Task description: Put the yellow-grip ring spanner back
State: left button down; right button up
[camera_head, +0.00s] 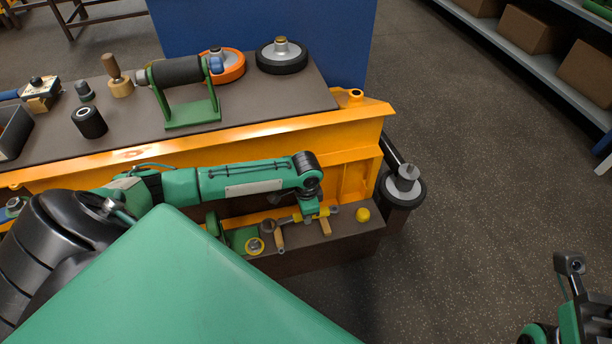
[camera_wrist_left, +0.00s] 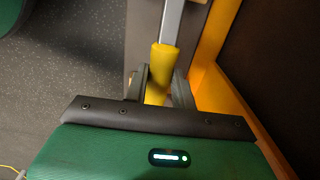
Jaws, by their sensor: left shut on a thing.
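My left arm reaches over the lower shelf in the head view, and my left gripper (camera_head: 311,217) is low among the tools there. In the left wrist view my left gripper (camera_wrist_left: 158,88) is shut on the yellow grip of the ring spanner (camera_wrist_left: 159,72), one finger on each side. The spanner's grey shank runs away from the grip toward the top edge of that view, where its end is cut off. In the head view the spanner is small and partly hidden by the gripper. Part of my right arm shows at the bottom right, but its fingers are not visible.
A black-tyred caster (camera_head: 402,189) stands at right. The floor (camera_head: 460,190) beyond is clear.

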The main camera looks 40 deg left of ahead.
pick_arm(q)
jog(key=shift+f+b, duration=0.35)
jog(key=shift+f, duration=0.6)
jog(key=shift+f+p, duration=0.25)
jog(key=shift+p, duration=0.1)
jog(key=shift+f, duration=0.55)
jog(key=c, duration=1.1)
grip_release()
jog(key=shift+f, duration=0.1)
jog(key=shift+c, duration=0.2)
